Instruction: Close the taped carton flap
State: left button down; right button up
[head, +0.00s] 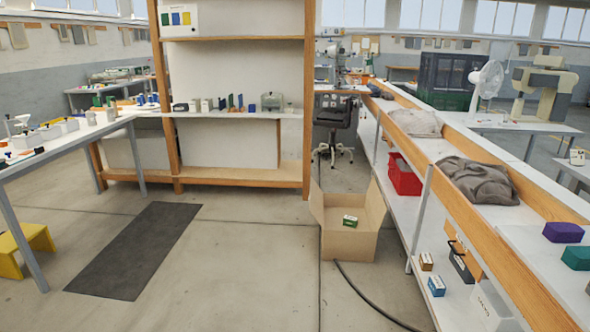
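An open cardboard carton (346,245) stands on the floor right of centre, in front of the shelf unit and beside the long bench. One flap (316,202) stands up at its left side. Another flap (375,205) stands up at its right side. A small green and white box (350,221) shows in the carton's opening. I cannot make out any tape on the flaps at this size. Neither of my grippers is in view.
The long bench (433,148) runs close along the carton's right side, with a red crate (403,176) on its lower shelf. A black cable (372,302) lies on the floor in front. A dark mat (135,250) lies left; the floor between is clear.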

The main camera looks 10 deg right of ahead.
aim_at(377, 203)
jog(key=i+l+z, duration=0.1)
jog(key=i+z, duration=0.2)
jog(key=i, duration=0.8)
jog(key=i+j+z, duration=0.1)
jog(key=i+z, duration=0.15)
jog(key=i, duration=0.8)
jog(key=i+z, duration=0.4)
jog(key=i+j+z, duration=0.3)
jog(key=i+z, duration=0.15)
jog(key=i+j+z, duration=0.8)
jog(key=k+l, duration=0.05)
jog(key=k, duration=0.05)
